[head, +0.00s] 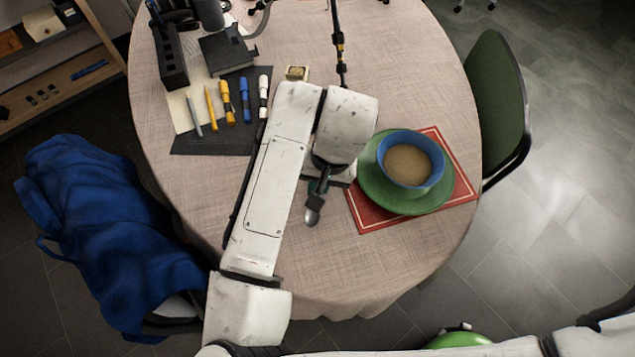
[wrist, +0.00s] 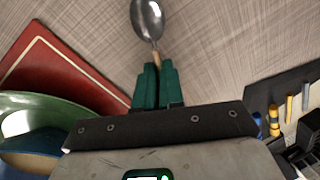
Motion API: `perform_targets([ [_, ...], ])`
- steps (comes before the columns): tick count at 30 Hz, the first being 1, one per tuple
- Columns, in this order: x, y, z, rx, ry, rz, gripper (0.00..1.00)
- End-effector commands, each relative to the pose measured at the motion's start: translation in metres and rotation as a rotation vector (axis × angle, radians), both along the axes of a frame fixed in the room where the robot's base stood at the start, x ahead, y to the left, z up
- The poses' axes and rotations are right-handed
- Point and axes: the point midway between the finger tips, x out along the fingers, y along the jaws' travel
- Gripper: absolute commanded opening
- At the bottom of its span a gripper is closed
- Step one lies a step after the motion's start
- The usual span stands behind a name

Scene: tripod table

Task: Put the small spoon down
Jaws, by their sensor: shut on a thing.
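The small spoon (head: 313,210) has a metal bowl and a light brown neck. My gripper (head: 319,184) is shut on its handle, and the bowl sticks out toward the table's near edge. In the wrist view the spoon (wrist: 148,20) extends from between the green fingers of my gripper (wrist: 157,72). The part of the handle inside the fingers is hidden. The spoon is over bare tablecloth, left of the red mat (head: 367,219). I cannot tell whether it touches the cloth.
A blue cup (head: 438,178) of brown liquid stands on a green saucer (head: 375,190) on the mat, close to my gripper's right. Several pens and markers (head: 245,98) lie on a dark sheet (head: 195,143) at the back left. The table's near middle (head: 345,265) is clear.

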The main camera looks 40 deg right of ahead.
Motion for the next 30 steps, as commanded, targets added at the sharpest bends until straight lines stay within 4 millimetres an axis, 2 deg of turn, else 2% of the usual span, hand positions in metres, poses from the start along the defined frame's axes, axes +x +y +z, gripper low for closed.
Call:
perform_targets([
  [9, 0.000, 0.000, -0.004, 0.000, 0.000, 0.000, 0.00],
  [10, 0.000, 0.000, -0.003, 0.000, 0.000, 0.000, 0.11],
  [17, -0.001, 0.000, -0.003, -0.001, 0.001, -0.001, 0.33],
  [25, -0.001, -0.001, -0.001, -0.002, 0.004, -0.003, 0.34],
  [30, -0.002, -0.003, 0.015, -0.002, 0.001, -0.004, 0.34],
])
